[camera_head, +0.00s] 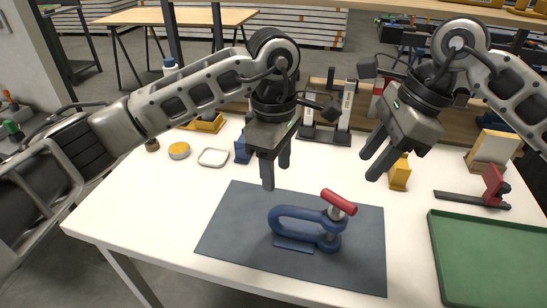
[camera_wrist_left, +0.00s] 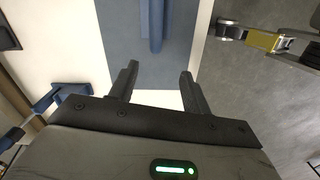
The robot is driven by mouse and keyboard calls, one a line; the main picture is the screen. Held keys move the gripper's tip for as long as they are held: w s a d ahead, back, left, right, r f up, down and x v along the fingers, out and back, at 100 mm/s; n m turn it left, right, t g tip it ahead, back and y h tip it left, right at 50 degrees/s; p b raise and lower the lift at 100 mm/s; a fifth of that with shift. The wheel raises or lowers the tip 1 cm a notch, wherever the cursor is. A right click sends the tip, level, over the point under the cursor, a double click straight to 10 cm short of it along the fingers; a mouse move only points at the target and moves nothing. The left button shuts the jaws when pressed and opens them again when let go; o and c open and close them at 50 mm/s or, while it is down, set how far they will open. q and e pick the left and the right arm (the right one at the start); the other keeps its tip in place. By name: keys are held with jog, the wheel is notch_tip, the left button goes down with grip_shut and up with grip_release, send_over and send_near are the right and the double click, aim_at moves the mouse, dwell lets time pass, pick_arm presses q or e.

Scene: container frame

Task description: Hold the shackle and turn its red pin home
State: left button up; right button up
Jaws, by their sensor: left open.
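The blue shackle (camera_head: 290,212) lies on a dark grey mat (camera_head: 232,228), on a blue support, with its bow toward the left. Its red-handled pin (camera_head: 338,201) stands up tilted at the right end, with some grey shank showing below the handle. My left gripper (camera_head: 276,172) is open and empty, above the mat's back edge and behind the shackle. In the left wrist view its open fingers (camera_wrist_left: 158,88) point toward a blue part of the shackle (camera_wrist_left: 152,22). My right gripper (camera_head: 372,162) is open and empty, up and to the right of the pin, touching nothing.
A green tray (camera_head: 436,262) is at the front right. A ring (camera_head: 213,157) and round tin (camera_head: 179,150) are at the left. The mat around the shackle is clear.

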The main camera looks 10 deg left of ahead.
aim_at(274, 211)
pick_arm(q)
jog(key=f, duration=1.5)
jog(key=shift+w+a+f, duration=0.15)
jog(key=shift+w+a, duration=0.15)
grip_shut()
dwell(0.8)
